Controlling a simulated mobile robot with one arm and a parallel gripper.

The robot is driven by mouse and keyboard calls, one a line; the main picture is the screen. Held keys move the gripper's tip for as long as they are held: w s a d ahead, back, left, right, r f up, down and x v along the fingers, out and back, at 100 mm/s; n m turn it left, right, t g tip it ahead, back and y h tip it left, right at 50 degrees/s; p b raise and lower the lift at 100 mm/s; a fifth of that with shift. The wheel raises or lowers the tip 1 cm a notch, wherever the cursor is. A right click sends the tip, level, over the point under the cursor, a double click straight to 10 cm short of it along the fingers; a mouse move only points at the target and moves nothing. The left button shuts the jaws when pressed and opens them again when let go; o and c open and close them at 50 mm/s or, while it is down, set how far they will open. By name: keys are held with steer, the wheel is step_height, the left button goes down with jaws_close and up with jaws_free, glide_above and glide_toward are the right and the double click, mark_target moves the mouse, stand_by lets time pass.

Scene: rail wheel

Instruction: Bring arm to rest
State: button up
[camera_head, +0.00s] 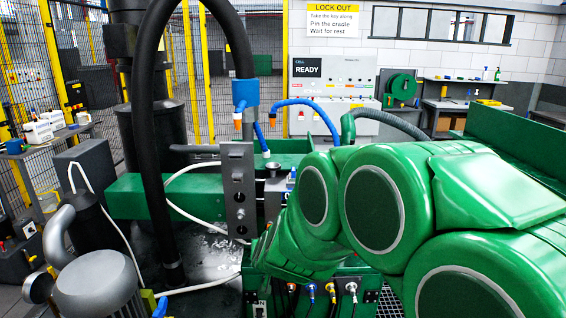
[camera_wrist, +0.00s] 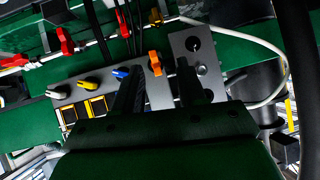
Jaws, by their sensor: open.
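My large green arm (camera_head: 400,200) fills the right and lower right of the head view, folded with its rounded joints close to the camera. An orange handle (camera_wrist: 155,64) stands behind the gap; I cannot tell whether a finger touches the panel. In the head view I cannot make out the gripper.
A grey upright bracket (camera_head: 238,190) and a thick black hose (camera_head: 152,130) stand left of my arm. Coloured connectors (camera_head: 330,290) sit low in front. A motor (camera_head: 98,285) is lower left. Red handles (camera_wrist: 66,42) and a white cable (camera_wrist: 262,45) lie near the gripper.

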steer(key=s+d+r+g, duration=0.1)
steer(key=s+d+g, duration=0.3)
steer(key=s, duration=0.9)
steer(key=s+d+r+g+h, duration=0.1)
steer(key=s+d+g, duration=0.3)
steer(key=s+d, duration=0.5)
steer(key=s+d+g+h, duration=0.1)
steer(key=s+d+g, duration=0.3)
steer(key=s, duration=1.4)
steer(key=shift+d+r+m+g, duration=0.3)
steer(key=shift+d+r+g, duration=0.1)
steer(key=shift+d, duration=0.85)
steer(key=shift+s, duration=0.1)
